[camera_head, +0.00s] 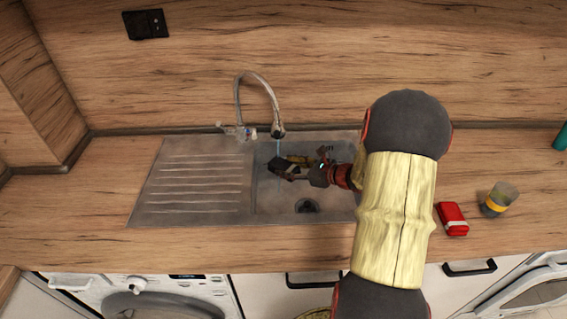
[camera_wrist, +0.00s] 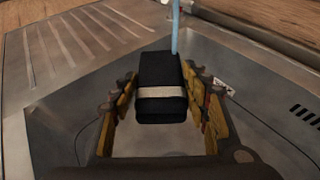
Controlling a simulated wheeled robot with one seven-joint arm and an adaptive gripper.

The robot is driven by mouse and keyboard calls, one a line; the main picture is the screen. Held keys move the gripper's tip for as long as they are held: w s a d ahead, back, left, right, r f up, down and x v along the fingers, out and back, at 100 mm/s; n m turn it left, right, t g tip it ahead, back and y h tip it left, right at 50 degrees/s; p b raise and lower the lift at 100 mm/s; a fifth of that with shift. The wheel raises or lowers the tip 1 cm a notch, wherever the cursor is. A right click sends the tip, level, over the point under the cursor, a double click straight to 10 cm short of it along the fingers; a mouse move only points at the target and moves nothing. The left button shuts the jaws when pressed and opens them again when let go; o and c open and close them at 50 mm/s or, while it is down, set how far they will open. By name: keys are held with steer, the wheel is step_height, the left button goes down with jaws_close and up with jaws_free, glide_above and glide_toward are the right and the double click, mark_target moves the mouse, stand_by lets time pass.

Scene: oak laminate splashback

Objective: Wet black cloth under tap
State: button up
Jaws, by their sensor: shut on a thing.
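The black cloth (camera_wrist: 160,72) is a folded dark block with a pale band around it. My gripper (camera_wrist: 162,105) is shut on it, with one finger on each side. In the head view my gripper (camera_head: 297,166) holds the cloth (camera_head: 281,167) over the sink basin (camera_head: 270,204), under the tap (camera_head: 257,82). A thin blue stream of water (camera_wrist: 176,28) runs down to the cloth's far right edge in the wrist view. The stream also shows below the spout (camera_head: 278,146) in the head view. My arm hides the right part of the basin.
The ribbed drainboard (camera_head: 198,187) left of the basin is empty. A red packet (camera_head: 452,218) and a glass with a yellow band (camera_head: 498,199) stand on the counter at the right. A teal object (camera_head: 562,137) is at the far right edge.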

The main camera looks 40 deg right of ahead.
steer(key=shift+s+a, duration=0.7)
steer(key=shift+s, duration=0.35)
steer(key=shift+s+a, duration=0.7)
steer(key=shift+s, duration=0.35)
steer(key=s+a+r+p, duration=0.2)
steer(key=s+r+p, duration=0.2)
steer(key=shift+a, duration=0.4)
steer(key=shift+s, duration=0.1)
steer(key=shift+d, duration=0.1)
stand_by(0.3)
